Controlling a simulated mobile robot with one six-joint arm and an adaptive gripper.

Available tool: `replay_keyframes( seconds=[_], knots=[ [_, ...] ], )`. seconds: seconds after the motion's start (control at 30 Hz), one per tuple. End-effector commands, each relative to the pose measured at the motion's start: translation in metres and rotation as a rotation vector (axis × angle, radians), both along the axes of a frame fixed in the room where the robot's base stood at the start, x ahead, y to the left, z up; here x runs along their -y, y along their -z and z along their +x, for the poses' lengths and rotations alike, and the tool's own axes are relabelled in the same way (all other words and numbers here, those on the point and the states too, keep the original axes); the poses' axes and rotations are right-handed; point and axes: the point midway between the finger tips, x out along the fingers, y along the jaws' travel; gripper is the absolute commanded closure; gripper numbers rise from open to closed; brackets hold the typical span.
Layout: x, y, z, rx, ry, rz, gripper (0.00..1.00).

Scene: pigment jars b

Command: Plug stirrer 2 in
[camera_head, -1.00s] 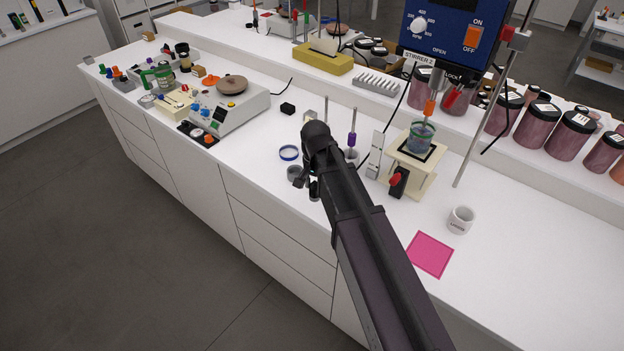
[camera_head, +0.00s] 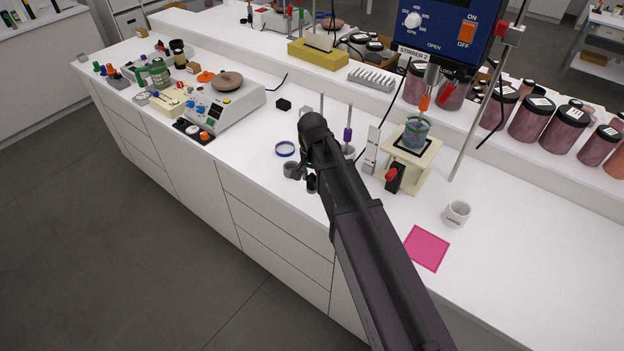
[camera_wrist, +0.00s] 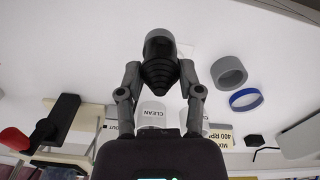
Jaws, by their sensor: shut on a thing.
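The stirrer 2 unit (camera_head: 440,28), a blue box with a white dial and an orange ON/OFF switch, hangs on a metal rod at the upper right of the head view. My gripper (camera_wrist: 160,80) shows in the wrist view with its two fingers closed on a dark ribbed cone with a rounded grey end, which looks like a plug (camera_wrist: 160,60). The plug is held over the white bench. In the head view my arm hides most of the gripper and the plug. No socket can be made out clearly.
A cream stand (camera_head: 424,160) holds a beaker right of my arm. A white mug (camera_head: 457,214) and pink mat (camera_head: 427,248) lie nearer. The front bench strip is clear.

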Motion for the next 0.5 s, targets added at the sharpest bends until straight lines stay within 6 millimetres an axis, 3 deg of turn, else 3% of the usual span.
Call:
replay_keyframes(
  seconds=[0.5],
  knots=[
    [0.012,-0.025,0.053,0.0,0.001,0.001,0.99]
  ],
)
